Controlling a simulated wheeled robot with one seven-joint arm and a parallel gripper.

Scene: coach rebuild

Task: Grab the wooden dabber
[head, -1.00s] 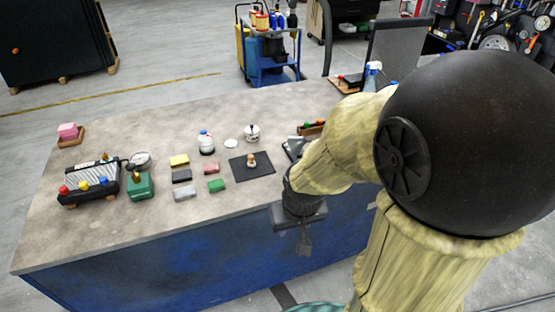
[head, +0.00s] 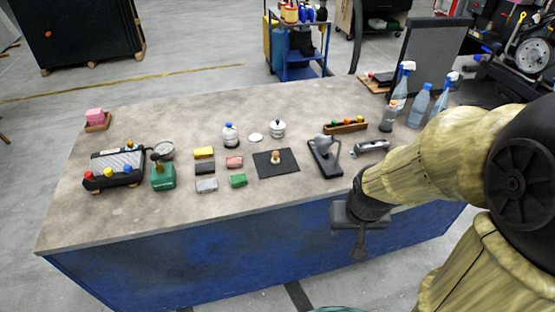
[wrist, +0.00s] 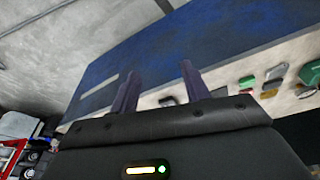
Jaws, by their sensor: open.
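The wooden dabber (head: 275,157) is a small light-wood piece with a round knob, standing on a dark square mat (head: 290,166) near the middle of the bench. My gripper (head: 358,252) hangs in front of the bench's front edge, to the right of the dabber and apart from it. In the wrist view both fingers of my gripper (wrist: 160,78) show spread with nothing between them. I cannot make out the dabber in the wrist view.
Several coloured blocks (head: 238,180) lie left of the mat. A white lidded pot (head: 278,129) stands behind it. A dark stand (head: 325,158) is to its right, spray bottles (head: 419,105) farther right. The bench front (head: 230,245) is blue. The bench top before the mat is clear.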

